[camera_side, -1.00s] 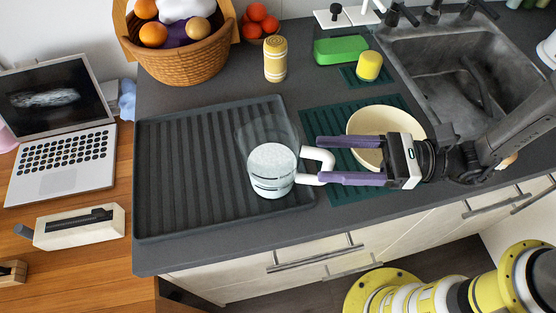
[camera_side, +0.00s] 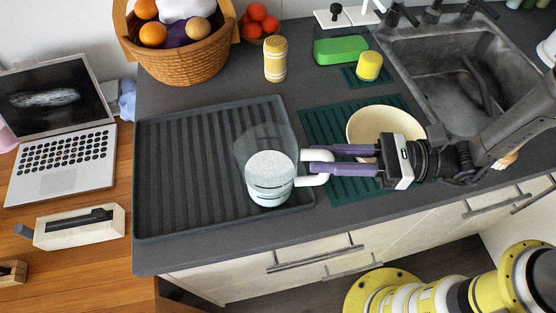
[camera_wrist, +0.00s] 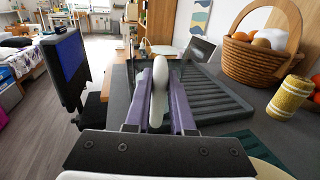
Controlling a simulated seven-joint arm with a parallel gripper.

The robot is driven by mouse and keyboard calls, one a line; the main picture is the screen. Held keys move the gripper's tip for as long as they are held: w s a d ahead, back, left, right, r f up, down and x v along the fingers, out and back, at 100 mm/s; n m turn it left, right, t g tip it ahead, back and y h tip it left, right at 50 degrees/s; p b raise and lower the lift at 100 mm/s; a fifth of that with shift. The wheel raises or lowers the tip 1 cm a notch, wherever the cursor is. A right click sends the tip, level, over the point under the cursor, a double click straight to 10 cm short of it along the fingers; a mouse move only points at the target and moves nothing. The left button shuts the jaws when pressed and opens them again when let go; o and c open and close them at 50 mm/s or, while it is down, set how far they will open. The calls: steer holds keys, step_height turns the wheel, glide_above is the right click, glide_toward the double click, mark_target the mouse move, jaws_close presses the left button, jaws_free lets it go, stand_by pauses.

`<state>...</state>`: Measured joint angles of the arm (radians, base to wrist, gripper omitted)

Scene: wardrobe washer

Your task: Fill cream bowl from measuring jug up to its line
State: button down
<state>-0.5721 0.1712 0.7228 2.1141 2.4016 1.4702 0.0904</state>
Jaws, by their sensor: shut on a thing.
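The clear measuring jug (camera_side: 270,178) holds white contents in its lower part and has dark marks on its wall. It is over the front right part of the grey ribbed tray; I cannot tell whether it touches it. My gripper (camera_side: 310,162) is shut on the jug's white handle (camera_wrist: 159,85), which shows between the purple fingers in the wrist view. The cream bowl (camera_side: 370,122) stands on the green mat to the right, partly hidden behind my gripper. Its inside looks empty where visible, and I see no line in it. Its rim shows in the wrist view (camera_wrist: 268,168).
The grey ribbed tray (camera_side: 180,165) fills the counter's left. The green ribbed mat (camera_side: 318,122) lies under the bowl. The sink (camera_side: 450,60) is at right.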

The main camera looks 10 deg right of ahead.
steer(key=shift+r, duration=0.15)
steer(key=shift+r, duration=2.45)
